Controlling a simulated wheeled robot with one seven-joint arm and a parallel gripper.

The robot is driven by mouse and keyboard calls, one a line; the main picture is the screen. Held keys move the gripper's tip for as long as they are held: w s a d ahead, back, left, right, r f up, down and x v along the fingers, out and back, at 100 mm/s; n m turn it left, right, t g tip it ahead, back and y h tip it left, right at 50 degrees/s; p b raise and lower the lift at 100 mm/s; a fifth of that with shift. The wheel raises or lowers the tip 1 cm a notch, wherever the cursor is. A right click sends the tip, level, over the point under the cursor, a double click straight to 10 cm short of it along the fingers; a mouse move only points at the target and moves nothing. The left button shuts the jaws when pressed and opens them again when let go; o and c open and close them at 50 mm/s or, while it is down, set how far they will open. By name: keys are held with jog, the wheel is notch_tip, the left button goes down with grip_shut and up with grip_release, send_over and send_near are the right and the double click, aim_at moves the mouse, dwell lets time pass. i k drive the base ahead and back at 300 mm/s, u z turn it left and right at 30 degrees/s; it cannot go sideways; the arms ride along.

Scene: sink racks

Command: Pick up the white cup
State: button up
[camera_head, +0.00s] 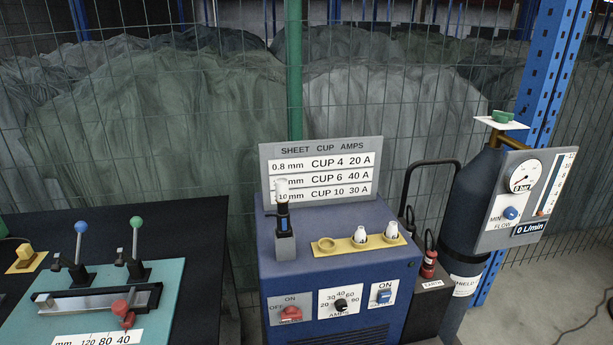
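Two small white cups stand upright in a yellow holder strip (325,249) on top of the blue welding machine (335,265). One white cup (361,236) is in the middle spot and the other white cup (392,230) is in the right spot. The left ring of the strip is empty. A third white cup-like piece (282,188) sits on top of a dark upright torch (283,214) in a grey stand at the machine's left. The pictures do not show which of these the task means. My gripper is not in view.
A sign board (320,169) stands behind the cups. A dark gas cylinder (468,220) with a flow panel (510,200) is at the right. A teal-topped bench (165,290) with upright levers is at the left. A wire fence and green post (295,70) close the back.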

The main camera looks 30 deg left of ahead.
aim_at(282, 183)
jog(key=u, duration=0.75)
jog(key=i, duration=0.75)
jog(key=u, duration=0.85)
